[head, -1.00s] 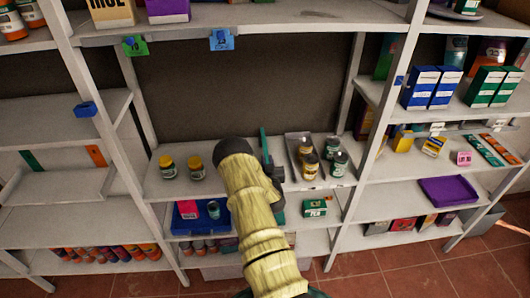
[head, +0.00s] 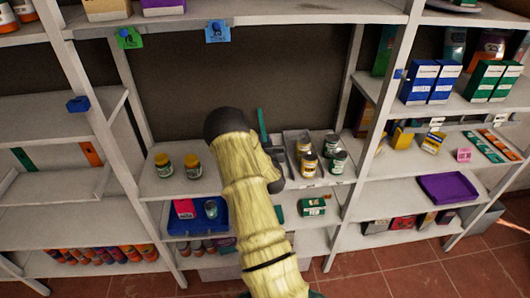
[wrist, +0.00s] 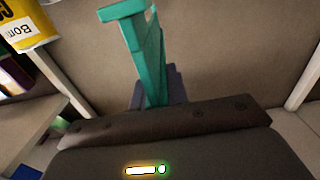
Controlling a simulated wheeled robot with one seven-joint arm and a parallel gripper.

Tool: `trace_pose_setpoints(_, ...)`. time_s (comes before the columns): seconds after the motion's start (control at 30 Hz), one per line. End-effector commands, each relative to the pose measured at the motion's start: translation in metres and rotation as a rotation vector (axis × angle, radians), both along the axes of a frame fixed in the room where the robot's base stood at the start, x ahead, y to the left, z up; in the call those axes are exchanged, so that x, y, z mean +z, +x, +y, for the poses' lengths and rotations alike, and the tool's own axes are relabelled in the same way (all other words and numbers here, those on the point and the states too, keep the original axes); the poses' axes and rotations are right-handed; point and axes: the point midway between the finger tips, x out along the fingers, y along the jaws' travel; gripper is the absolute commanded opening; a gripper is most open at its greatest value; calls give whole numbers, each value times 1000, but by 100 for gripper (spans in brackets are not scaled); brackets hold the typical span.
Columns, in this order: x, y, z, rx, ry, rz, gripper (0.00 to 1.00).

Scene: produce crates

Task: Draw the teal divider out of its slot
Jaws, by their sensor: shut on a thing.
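The teal divider (head: 262,124) stands upright above the middle shelf, just left of the jar tray. Its top end shows in the head view, and my arm hides its lower part. In the wrist view the teal divider (wrist: 146,55) rises from between the dark fingers, its flanged end towards the top. My gripper (wrist: 160,88) is shut on it. In the head view my gripper (head: 272,152) is mostly hidden behind my arm. The slot and the divider's lower end are hidden, so I cannot tell whether they still touch.
A grey tray (head: 292,178) with several jars is close on the right. Two yellow-lidded jars (head: 178,166) stand to the left on the middle shelf (head: 160,188). A blue tray (head: 182,224) is below. Shelf posts (head: 360,165) flank the bay. Space above the jars is clear.

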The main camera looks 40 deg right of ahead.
Motion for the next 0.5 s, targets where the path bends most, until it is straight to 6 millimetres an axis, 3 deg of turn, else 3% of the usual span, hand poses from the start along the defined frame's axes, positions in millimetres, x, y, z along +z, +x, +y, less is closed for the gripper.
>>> trace_pose_setpoints(0.2, 11, -1, 0, -1, 1, 1, 0)
trace_pose_setpoints(0.5, 11, 0, 0, 0, 1, 1, 0)
